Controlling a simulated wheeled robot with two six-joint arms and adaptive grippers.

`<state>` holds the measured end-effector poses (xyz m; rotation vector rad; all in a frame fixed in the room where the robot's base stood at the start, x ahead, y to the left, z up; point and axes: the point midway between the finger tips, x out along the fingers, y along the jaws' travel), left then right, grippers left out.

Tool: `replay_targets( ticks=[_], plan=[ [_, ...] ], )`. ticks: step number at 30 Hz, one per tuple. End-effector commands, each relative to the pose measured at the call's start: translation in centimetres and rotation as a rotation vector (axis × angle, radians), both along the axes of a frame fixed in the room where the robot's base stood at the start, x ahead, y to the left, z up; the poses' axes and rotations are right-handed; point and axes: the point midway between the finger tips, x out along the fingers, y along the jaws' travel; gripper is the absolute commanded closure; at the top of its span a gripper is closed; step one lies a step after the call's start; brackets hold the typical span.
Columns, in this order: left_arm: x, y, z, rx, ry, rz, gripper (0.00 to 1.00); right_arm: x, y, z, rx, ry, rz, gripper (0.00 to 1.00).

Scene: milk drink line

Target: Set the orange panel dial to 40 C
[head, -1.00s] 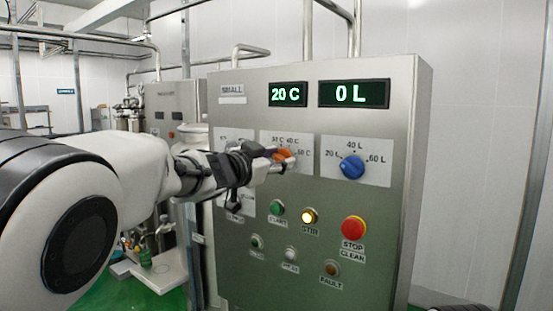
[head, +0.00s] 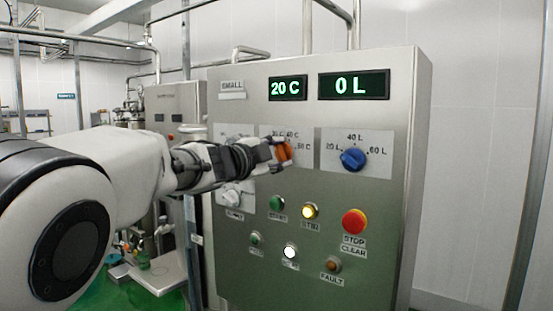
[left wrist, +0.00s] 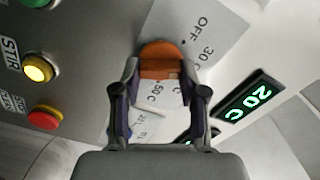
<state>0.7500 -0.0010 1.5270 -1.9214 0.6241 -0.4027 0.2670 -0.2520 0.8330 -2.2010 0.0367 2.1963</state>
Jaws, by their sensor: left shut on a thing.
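The orange dial (head: 286,152) sits on a white scale plate on the steel panel, left of the blue dial. My left gripper (head: 278,154) is shut on it, with one finger on each side. In the left wrist view the orange dial (left wrist: 160,52) shows between the fingertips (left wrist: 160,70), with OFF, 30 C and 50 C marks around it. The gripper hides part of the scale, and I cannot tell exactly which mark the dial points to. The green temperature display (head: 288,88) reads 20 C. My right gripper is not in view.
The blue dial (head: 353,159) with litre marks is close on the right, under a display (head: 353,89) reading 0 L. Below are a green button (head: 278,202), a lit yellow STIR button (head: 310,211), a red stop button (head: 354,222) and a lit white lamp (head: 290,252).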

Motion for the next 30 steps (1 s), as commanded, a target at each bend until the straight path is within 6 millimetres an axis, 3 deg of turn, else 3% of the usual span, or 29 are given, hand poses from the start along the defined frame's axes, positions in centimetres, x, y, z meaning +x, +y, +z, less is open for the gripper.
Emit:
replay_targets(
  ticks=[18,30],
  plan=[
    [-0.1,0.0,0.2,0.453,-0.344,0.004,0.92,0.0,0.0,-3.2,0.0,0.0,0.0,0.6],
    [-0.1,0.1,0.3,0.627,-0.47,0.007,0.92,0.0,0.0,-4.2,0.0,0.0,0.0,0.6]
  ],
)
